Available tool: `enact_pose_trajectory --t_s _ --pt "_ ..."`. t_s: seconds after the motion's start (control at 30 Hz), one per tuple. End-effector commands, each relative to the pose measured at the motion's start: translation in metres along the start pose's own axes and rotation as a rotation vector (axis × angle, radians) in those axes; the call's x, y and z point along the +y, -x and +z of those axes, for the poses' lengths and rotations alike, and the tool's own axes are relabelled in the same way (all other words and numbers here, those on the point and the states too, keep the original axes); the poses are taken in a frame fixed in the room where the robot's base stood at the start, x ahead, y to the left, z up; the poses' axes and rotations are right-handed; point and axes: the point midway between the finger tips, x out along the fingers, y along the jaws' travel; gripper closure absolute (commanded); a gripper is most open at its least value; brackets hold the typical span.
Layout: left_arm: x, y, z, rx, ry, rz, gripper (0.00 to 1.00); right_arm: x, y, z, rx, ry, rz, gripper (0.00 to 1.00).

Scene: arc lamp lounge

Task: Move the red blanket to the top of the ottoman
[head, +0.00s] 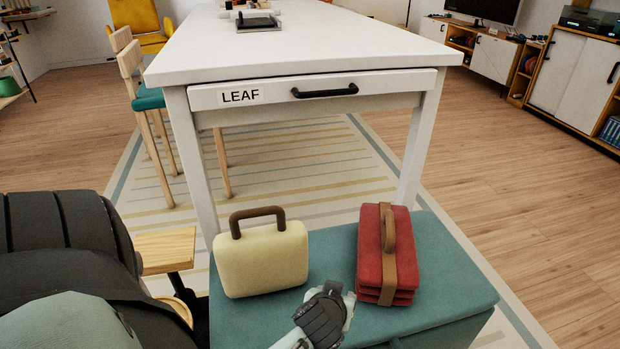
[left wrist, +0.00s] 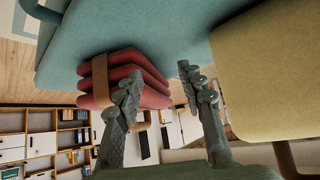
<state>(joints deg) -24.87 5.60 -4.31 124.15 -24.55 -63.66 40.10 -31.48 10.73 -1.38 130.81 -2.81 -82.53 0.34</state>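The red blanket (head: 370,248) is a folded stack with a brown strap and handle. It rests on the right part of the teal ottoman's top (head: 445,297). In the left wrist view the blanket (left wrist: 154,98) shows at left against the ottoman (left wrist: 150,25). My left gripper (head: 338,292) is over the ottoman's front middle, left of the blanket and apart from it in the head view. Its fingers (left wrist: 161,72) are spread with nothing between them; one overlaps the blanket in the wrist picture. My right gripper is not in view.
A cream case (head: 262,260) with a brown handle stands on the ottoman, left of my left gripper. Behind is a white table (head: 300,45) with a drawer labelled LEAF (head: 270,92). A small wooden surface (head: 166,248) is at left. Open floor (head: 540,190) lies at right.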

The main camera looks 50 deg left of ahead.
Motion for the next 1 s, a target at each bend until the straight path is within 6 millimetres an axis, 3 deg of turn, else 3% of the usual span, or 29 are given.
enact_pose_trajectory --t_s 0.1,0.2,0.3,0.77,0.83,1.0 --pt "-0.021 0.017 0.048 -0.200 -0.279 0.030 0.61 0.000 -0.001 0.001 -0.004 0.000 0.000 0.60" --pt "-0.030 0.032 0.077 -0.324 -0.467 0.089 0.61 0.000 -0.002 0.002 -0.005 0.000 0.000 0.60" --pt "-0.034 0.043 0.094 -0.393 -0.578 0.139 0.61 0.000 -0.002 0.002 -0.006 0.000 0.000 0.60" --pt "-0.035 0.047 0.100 -0.414 -0.622 0.160 0.61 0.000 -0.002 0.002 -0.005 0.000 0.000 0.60" --pt "-0.035 0.047 0.100 -0.414 -0.621 0.160 0.66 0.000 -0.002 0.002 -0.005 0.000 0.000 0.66" --pt "-0.035 0.047 0.099 -0.413 -0.621 0.160 0.66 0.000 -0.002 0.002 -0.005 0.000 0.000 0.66"
